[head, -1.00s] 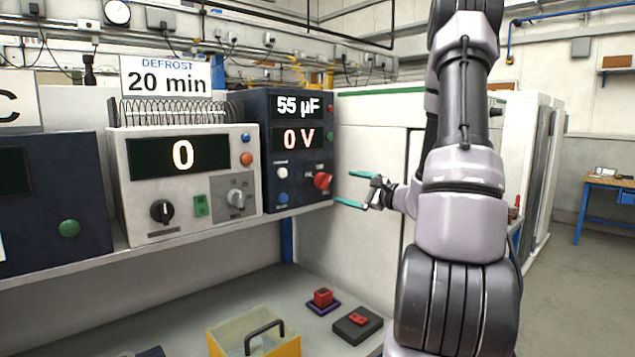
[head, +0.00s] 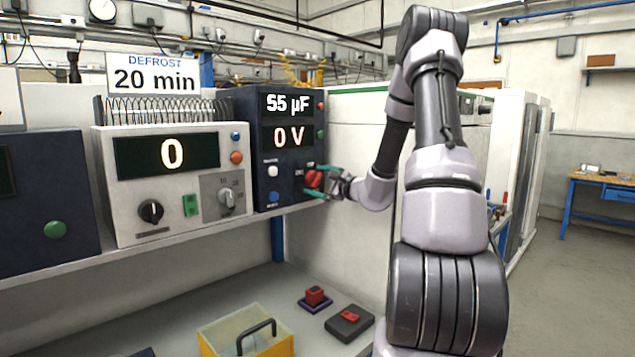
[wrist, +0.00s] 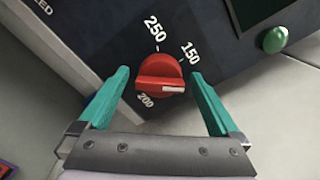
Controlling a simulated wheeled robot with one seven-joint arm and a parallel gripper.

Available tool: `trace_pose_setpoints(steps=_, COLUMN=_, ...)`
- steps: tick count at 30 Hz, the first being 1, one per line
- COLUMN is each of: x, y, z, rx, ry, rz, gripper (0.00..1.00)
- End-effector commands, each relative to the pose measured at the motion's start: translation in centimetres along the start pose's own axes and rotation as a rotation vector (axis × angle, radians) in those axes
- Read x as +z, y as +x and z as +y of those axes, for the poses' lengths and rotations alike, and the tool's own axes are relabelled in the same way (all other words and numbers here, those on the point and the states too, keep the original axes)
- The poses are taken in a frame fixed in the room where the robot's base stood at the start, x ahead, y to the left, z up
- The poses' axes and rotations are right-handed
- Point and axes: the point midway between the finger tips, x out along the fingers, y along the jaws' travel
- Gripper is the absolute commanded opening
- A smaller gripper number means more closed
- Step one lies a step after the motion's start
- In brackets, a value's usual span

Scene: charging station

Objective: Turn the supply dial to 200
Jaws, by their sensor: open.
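The supply dial is a red knob (head: 314,179) at the lower right of the dark blue supply unit (head: 262,152), whose displays read 55 µF and 0 V. In the wrist view the knob (wrist: 160,74) sits among the labels 250 above, 150 at upper right and 200 at lower left. Its white mark points right and slightly down, below the 150 and away from the 200. My gripper (head: 320,181) is open at the knob. In the wrist view its teal fingers (wrist: 162,92) stand on either side of the knob, with visible gaps.
A white unit (head: 172,184) reading 0 stands left of the supply unit on the same shelf. Below are a yellow bin (head: 210,342), a red block on a purple base (head: 315,297) and a dark box with a red top (head: 349,322).

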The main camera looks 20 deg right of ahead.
Motion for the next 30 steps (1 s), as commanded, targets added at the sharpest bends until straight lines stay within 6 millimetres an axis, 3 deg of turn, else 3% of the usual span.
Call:
trace_pose_setpoints(steps=4, x=0.01, y=-0.01, z=0.00, rx=0.000, ry=0.000, rz=0.000, gripper=0.98)
trace_pose_setpoints(steps=9, x=0.01, y=-0.03, z=-0.01, rx=0.000, ry=0.000, rz=0.000, gripper=0.33)
trace_pose_setpoints(steps=11, x=0.01, y=-0.03, z=-0.01, rx=0.000, ry=0.000, rz=0.000, gripper=0.13)
trace_pose_setpoints(steps=20, x=0.00, y=-0.05, z=-0.01, rx=0.000, ry=0.035, rz=0.000, gripper=0.13)
trace_pose_setpoints(steps=30, x=0.06, y=-0.01, z=0.01, rx=0.002, ry=0.251, rz=0.000, gripper=0.13)
